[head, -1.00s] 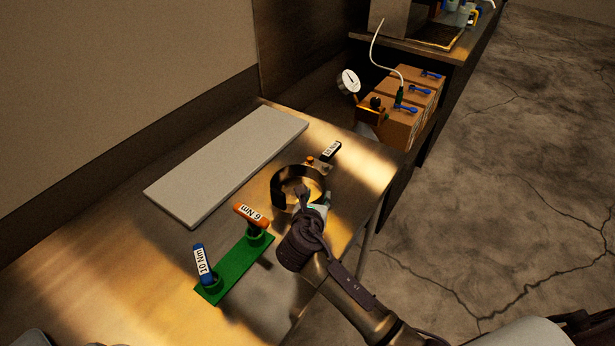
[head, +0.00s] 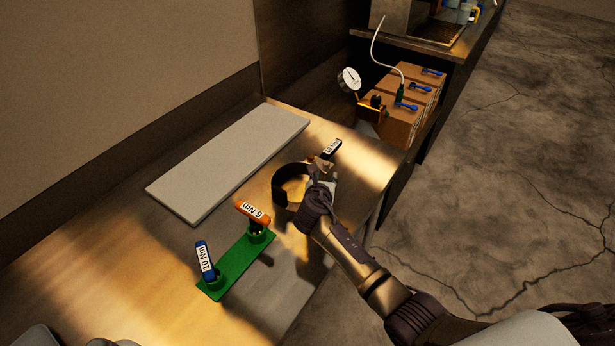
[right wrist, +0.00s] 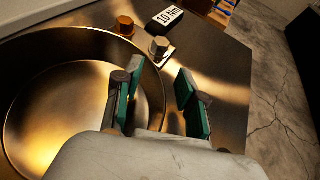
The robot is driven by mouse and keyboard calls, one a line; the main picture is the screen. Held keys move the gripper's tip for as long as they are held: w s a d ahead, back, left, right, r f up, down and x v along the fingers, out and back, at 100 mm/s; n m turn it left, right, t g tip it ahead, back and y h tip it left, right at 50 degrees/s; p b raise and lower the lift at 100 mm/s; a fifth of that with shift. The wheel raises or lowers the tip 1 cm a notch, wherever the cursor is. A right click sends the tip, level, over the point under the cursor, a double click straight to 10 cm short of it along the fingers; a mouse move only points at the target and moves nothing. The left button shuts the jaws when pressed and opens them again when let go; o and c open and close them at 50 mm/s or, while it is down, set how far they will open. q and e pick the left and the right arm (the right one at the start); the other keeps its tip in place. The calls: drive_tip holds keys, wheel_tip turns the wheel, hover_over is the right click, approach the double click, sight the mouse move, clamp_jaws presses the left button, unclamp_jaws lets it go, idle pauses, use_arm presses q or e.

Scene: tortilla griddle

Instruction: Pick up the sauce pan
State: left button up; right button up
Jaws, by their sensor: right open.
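The sauce pan (head: 279,187) is a dark, round, open pan on the metal table, and its right side is hidden behind my right gripper in the head view. In the right wrist view the pan (right wrist: 60,105) fills the left side, with a shiny bottom. My right gripper (head: 322,180) is at the pan's right side. In the right wrist view its green-padded fingers (right wrist: 158,80) are apart. The pan's right wall shows between them, the left finger over the pan's inside and the right finger outside. I cannot tell whether they touch it. My left gripper is not in view.
A black block labelled 10 Nm (head: 332,148) lies just behind the pan. A green holder (head: 238,265) with orange and blue labelled tools stands in front left. A pale slab (head: 228,160) lies at the back. The table's right edge is close to my arm.

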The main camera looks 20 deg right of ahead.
clamp_jaws()
drive_tip(key=shift+r, duration=0.15)
idle(0.4)
